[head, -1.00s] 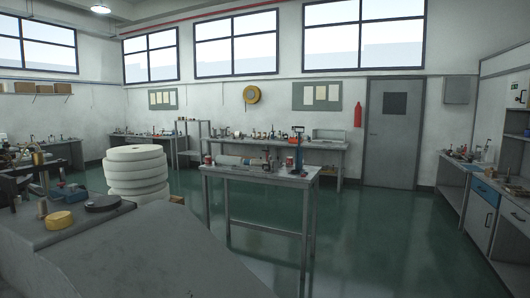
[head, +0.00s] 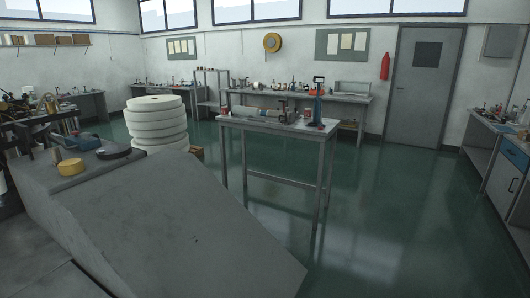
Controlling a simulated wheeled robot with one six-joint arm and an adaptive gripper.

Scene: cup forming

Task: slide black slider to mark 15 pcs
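I cannot make out a black slider or a mark reading 15 pcs in the head view. A grey table (head: 236,120) stands in the middle of the room. On it, a blue upright stand (head: 319,100) with a dark top rises near the right end, and a pale roll-like object (head: 257,114) lies to its left. Details on these are too small to tell. My gripper is not in view.
A large grey sloped surface (head: 180,220) fills the near left, with a yellow round piece (head: 71,167) and a black disc (head: 113,152) on it. A white stack of rings (head: 157,123) stands behind. Green floor (head: 400,220) is open at right.

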